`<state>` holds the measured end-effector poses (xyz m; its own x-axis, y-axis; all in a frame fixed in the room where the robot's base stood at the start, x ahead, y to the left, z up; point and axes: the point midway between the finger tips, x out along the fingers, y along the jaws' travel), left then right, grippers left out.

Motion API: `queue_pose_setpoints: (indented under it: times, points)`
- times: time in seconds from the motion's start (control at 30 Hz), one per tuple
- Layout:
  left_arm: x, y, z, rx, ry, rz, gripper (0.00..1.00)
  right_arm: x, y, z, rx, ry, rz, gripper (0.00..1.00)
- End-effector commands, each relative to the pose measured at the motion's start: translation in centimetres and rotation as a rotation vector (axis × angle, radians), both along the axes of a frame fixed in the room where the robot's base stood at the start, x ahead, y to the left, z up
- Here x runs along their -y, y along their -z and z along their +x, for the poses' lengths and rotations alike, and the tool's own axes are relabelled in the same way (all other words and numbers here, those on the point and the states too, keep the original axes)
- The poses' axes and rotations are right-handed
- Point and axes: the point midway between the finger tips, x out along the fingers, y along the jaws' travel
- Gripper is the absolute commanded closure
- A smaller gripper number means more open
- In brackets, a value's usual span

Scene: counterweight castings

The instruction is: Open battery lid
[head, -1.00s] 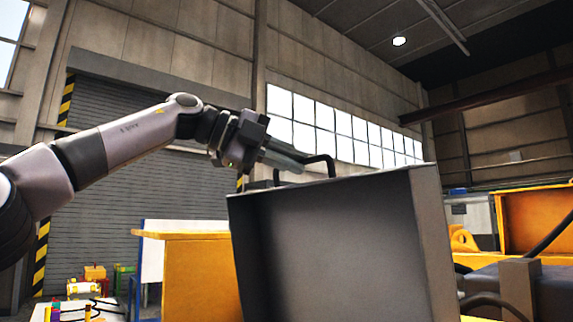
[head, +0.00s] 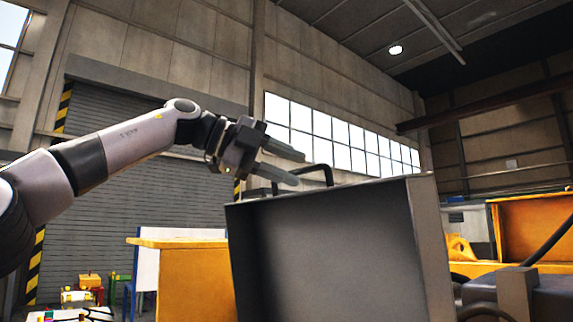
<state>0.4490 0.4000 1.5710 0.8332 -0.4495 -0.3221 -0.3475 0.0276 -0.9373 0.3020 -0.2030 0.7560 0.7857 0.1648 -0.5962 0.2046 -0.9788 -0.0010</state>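The battery lid (head: 330,250) is a large grey box-like cover, raised and tilted up so that its dark hollow inside faces me. A black bar handle (head: 318,167) stands on its top edge. My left gripper (head: 296,168) is open, its two grey fingers apart and pointing right, just left of the handle. Nothing shows between the fingers. Whether the lower finger touches the handle I cannot tell. My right gripper is not in view.
A yellow machine body (head: 185,275) stands left of the lid, and more yellow panels (head: 535,228) are at the right. A dark block with a cable (head: 515,290) lies at lower right.

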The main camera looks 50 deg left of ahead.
Motion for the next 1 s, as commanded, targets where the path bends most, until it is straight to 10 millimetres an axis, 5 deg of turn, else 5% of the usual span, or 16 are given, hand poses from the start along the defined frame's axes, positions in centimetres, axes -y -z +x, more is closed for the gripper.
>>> queue_pose_setpoints:
  times: [0.5,1.0]
  points:
    - [-3.0,-2.3,-5.7,0.006,-0.002,-0.003,0.62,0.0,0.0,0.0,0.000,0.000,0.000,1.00]
    - [-3.2,-2.4,-6.1,0.004,-0.002,-0.002,0.62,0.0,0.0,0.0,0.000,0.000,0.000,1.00]
